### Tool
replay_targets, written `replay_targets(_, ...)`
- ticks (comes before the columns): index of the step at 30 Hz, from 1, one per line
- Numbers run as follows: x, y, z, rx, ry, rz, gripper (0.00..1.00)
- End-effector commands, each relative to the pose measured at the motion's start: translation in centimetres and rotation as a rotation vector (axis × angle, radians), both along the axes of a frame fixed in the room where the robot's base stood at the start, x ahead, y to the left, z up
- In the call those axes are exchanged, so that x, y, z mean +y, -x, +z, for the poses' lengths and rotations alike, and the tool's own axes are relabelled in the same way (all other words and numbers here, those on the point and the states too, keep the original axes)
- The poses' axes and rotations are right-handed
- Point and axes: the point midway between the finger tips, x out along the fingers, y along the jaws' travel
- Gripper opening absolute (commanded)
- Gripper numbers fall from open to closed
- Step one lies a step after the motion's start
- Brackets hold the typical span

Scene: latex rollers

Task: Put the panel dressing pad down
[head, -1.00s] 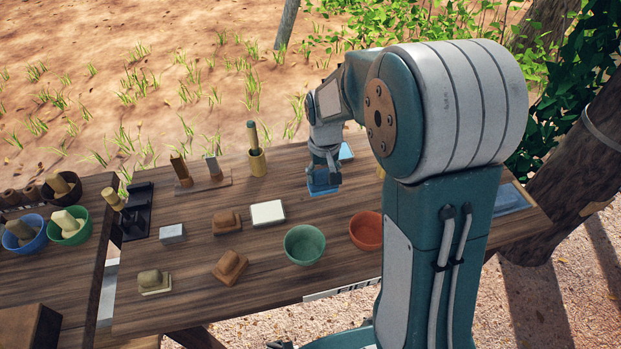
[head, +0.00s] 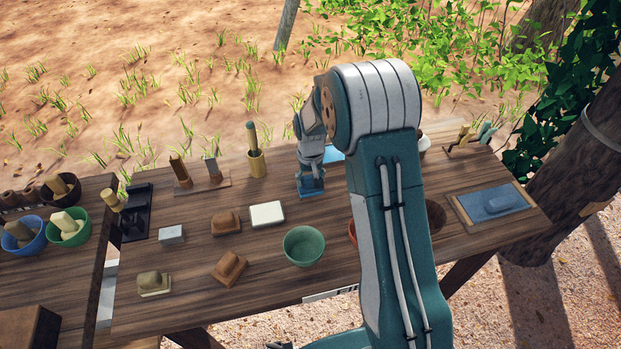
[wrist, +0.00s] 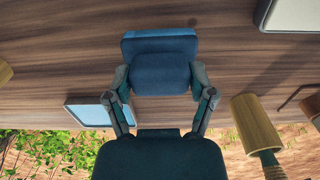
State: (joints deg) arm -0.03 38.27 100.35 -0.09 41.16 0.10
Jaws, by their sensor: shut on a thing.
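My gripper (head: 310,176) is shut on a blue pad, the panel dressing pad (head: 311,188), over the back middle of the table. In the wrist view the pad (wrist: 160,70) sits level between the two fingers of my gripper (wrist: 160,88), with a lighter blue far edge. I cannot tell whether its underside touches the wood. The wooden table (head: 205,280) is bare just in front of and to the left of the pad.
A green bowl (head: 304,246) is in front. A light blue panel (wrist: 88,112) lies close by.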

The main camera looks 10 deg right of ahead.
Motion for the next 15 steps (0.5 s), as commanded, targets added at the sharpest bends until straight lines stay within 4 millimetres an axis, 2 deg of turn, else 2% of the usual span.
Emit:
replay_targets(6, -0.01, 0.01, -0.17, 0.001, 0.000, 0.000, 0.33)
replay_targets(7, -0.01, 0.00, -0.13, 0.000, 0.000, 0.000, 0.84)
replay_targets(8, -0.01, 0.00, -0.12, 0.000, 0.000, 0.000, 0.98)
replay_targets(15, -0.01, 0.01, -0.11, 0.000, 0.000, 0.000, 1.00)
